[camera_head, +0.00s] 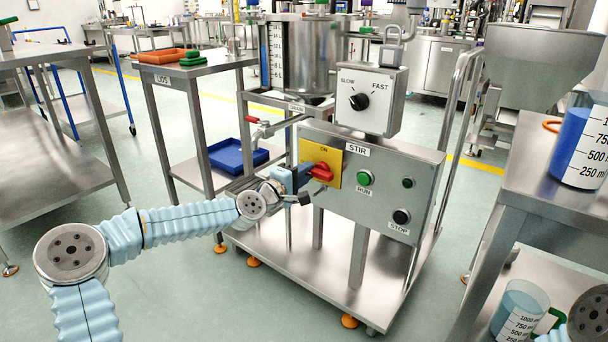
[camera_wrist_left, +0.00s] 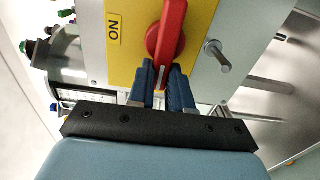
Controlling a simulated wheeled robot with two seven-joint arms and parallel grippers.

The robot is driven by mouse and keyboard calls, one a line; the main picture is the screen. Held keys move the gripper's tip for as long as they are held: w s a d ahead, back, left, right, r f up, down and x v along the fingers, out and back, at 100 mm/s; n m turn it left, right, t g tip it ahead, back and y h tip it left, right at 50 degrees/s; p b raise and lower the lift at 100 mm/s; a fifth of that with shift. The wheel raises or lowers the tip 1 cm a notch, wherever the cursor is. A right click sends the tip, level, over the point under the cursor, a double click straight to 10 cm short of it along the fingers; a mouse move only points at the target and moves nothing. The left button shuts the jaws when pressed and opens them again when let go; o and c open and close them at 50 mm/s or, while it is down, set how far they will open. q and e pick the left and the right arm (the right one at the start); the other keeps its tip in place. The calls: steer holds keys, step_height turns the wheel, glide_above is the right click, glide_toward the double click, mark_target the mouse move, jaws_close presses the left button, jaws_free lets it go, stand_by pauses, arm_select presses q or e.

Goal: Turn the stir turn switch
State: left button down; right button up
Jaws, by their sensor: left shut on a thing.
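The stir turn switch is a red handle (camera_head: 321,172) on a yellow plate (camera_head: 333,158) marked ON, at the left end of the grey STIR panel (camera_head: 379,172). In the left wrist view the red handle (camera_wrist_left: 168,35) stands out from the yellow plate (camera_wrist_left: 130,65). My left gripper (camera_head: 309,173) reaches it from the left. Its two blue fingertips (camera_wrist_left: 167,78) lie on either side of the handle's near end and are shut on it. The fingers hide part of that end. My right gripper is out of view.
A green RUN button (camera_head: 365,178) and a black STOP button (camera_head: 401,217) sit right of the switch. A speed dial box (camera_head: 366,100) stands above. A metal peg (camera_wrist_left: 217,56) sticks out close to the handle. A steel table (camera_head: 530,190) stands at right.

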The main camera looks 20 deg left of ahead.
arm_select(q)
steer(key=shift+d+f, duration=0.15)
steer(key=shift+d, duration=0.1)
steer(key=c, duration=1.1)
jaws_free()
steer(key=shift+o, duration=0.3)
steer(key=shift+a, duration=0.1)
steer(key=v, duration=1.3)
steer(key=shift+s+p, duration=0.4)
steer(key=shift+p, duration=0.05)
steer(key=shift+a, duration=0.1)
